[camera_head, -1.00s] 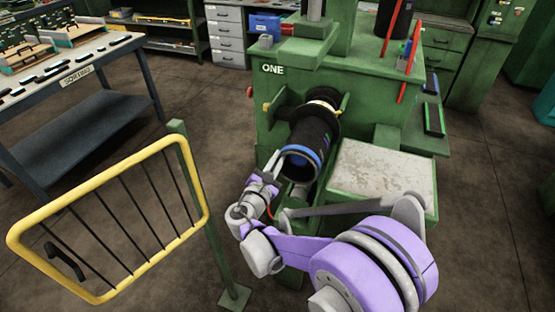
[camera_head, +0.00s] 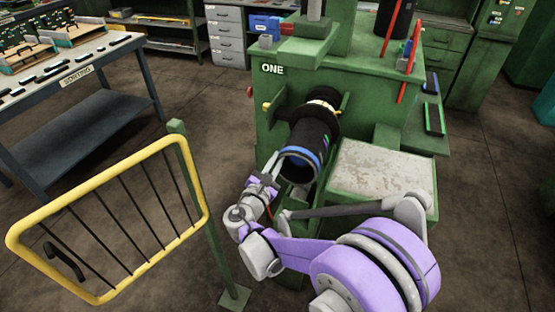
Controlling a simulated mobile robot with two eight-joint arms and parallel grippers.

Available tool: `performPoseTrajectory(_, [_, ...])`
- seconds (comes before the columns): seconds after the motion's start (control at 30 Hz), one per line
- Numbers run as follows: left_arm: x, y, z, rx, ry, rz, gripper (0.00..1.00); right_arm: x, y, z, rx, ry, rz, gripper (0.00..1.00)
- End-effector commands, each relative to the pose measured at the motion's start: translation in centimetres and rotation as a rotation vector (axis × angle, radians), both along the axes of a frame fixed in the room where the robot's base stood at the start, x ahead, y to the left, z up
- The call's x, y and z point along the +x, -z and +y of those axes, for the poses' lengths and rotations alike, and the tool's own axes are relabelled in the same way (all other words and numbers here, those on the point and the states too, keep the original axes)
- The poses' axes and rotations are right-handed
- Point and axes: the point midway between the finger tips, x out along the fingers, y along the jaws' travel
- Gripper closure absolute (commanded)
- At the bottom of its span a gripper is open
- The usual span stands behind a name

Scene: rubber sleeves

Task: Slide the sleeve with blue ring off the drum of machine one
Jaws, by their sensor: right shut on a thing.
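The black sleeve with a blue ring (camera_head: 309,143) at its near end sits around the drum of machine one (camera_head: 282,95), pointing toward me. Its near end looks open and dark inside. My right gripper (camera_head: 283,162) is at the left side of the blue-ringed end, shut on the sleeve's rim; the fingertips are small in this view. The far part of the drum shows a pale collar (camera_head: 322,105) behind the sleeve. My left gripper is not in view.
An open yellow-framed gate (camera_head: 105,220) on a green post stands at the left front. A worn pale-topped green block (camera_head: 385,168) is right of the drum. A sorting table (camera_head: 75,85) stands at the far left. Bare floor lies between the table and the machine.

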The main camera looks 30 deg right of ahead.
Motion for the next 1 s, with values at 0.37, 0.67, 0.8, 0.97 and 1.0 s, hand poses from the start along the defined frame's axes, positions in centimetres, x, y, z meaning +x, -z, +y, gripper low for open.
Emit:
performPoseTrajectory(0.37, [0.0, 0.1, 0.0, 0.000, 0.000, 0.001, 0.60, -0.9, 0.0, 1.1, 0.000, 0.000, 0.000, 1.00])
performPoseTrajectory(0.67, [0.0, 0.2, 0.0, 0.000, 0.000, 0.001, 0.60, -1.5, 0.0, 1.7, 0.000, 0.001, 0.000, 1.00])
performPoseTrajectory(0.8, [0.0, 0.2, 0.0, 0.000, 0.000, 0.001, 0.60, -1.5, 0.0, 1.7, 0.000, 0.001, 0.000, 1.00])
performPoseTrajectory(0.97, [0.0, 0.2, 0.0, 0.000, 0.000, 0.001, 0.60, -1.5, 0.0, 1.7, 0.000, 0.001, 0.000, 0.72])
performPoseTrajectory(1.0, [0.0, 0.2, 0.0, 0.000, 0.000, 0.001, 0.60, -1.5, 0.0, 1.7, 0.000, 0.001, 0.000, 0.65])
